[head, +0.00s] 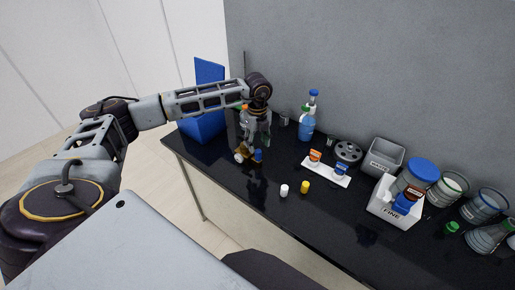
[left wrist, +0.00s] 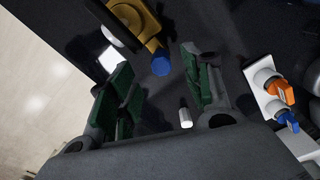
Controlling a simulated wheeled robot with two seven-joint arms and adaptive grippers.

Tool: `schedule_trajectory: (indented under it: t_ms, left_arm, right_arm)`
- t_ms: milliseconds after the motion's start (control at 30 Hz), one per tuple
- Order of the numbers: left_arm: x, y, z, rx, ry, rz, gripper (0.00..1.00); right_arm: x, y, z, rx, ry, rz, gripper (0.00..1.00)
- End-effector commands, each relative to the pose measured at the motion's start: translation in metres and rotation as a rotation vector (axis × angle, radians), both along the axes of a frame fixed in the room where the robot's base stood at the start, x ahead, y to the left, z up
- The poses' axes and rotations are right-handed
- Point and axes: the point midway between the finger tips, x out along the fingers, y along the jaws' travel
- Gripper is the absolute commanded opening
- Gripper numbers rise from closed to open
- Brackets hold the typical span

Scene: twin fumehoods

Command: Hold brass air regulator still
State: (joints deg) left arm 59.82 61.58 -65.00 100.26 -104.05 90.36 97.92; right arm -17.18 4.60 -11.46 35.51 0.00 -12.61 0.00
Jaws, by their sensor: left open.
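The brass air regulator (head: 242,153) lies on the black bench near its left front edge, just below my left gripper (head: 252,143). Its blue part (head: 258,155) faces right. In the left wrist view the brass body (left wrist: 138,20) is at the top, with the blue part (left wrist: 160,63) pointing down between the green finger pads. My left gripper (left wrist: 156,58) is open, with a gap on both sides of the blue part. The fingers hide some of the regulator in the head view. My right gripper is not in view.
A blue bin (head: 203,125) stands at the bench's left end.

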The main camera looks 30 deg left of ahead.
Motion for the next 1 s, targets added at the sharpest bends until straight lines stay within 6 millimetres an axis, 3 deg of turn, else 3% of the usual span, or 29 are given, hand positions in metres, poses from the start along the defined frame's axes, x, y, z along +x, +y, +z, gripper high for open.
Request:
schedule_trajectory:
  t_ms: [200,400,1000]
  left_arm:
    - [0.001,0.0,0.034,-0.001,-0.002,0.0,0.5]
    - [0.0,0.0,0.055,-0.001,0.0,0.0,0.5]
    - [0.0,0.0,0.064,0.0,0.001,0.0,0.5]
  right_arm:
    - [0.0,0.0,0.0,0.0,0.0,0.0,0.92]
    - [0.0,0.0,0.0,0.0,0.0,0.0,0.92]
    - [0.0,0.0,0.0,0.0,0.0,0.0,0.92]
